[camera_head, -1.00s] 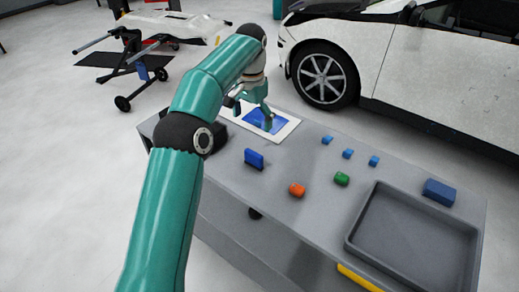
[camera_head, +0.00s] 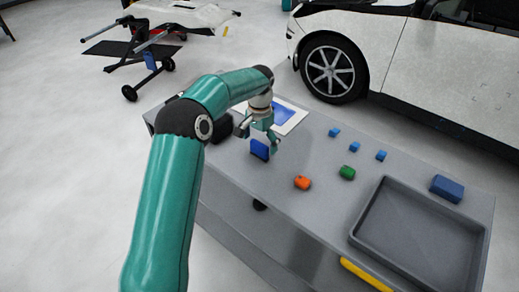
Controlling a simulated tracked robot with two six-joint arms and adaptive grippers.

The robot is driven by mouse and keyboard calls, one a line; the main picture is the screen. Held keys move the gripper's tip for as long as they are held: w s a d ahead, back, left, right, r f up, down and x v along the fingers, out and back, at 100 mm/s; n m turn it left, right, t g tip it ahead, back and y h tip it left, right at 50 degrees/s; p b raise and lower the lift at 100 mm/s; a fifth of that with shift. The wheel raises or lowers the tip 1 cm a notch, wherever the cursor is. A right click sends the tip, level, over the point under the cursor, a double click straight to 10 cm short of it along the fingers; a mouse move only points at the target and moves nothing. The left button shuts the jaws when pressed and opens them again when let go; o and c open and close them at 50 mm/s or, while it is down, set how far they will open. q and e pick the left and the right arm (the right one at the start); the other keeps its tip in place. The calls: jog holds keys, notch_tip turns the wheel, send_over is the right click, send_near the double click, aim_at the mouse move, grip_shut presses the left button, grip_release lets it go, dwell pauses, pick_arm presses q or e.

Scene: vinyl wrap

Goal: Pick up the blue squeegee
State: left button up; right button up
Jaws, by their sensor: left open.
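The blue squeegee (camera_head: 259,150) stands upright on the grey workbench (camera_head: 305,225), near its front edge at the left part of the top. My left gripper (camera_head: 261,139) is open, just above and behind the squeegee, with its fingers pointing down. One finger shows at the right of the squeegee. I cannot tell whether the fingers touch it. My right gripper is out of view.
A white sheet with a blue patch (camera_head: 285,115) lies behind my gripper. Orange (camera_head: 302,183) and green (camera_head: 347,172) items, several small blue blocks (camera_head: 354,146), a larger blue block (camera_head: 446,188) and a grey tray (camera_head: 365,238) are to the right. A car (camera_head: 440,75) stands behind.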

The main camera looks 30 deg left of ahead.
aim_at(260, 143)
pick_arm(q)
jog(key=shift+f+p, duration=0.4)
jog(key=shift+f, duration=1.45)
jog(key=c, duration=1.2)
jog(key=shift+r, duration=0.15)
jog(key=shift+w+r, duration=0.1)
jog(key=shift+r, duration=0.45)
notch_tip(260, 143, up, 10)
jog(key=shift+f+b, duration=0.2)
jog(key=shift+b, duration=0.25)
notch_tip(260, 143, up, 9)
jog(key=p, duration=0.2)
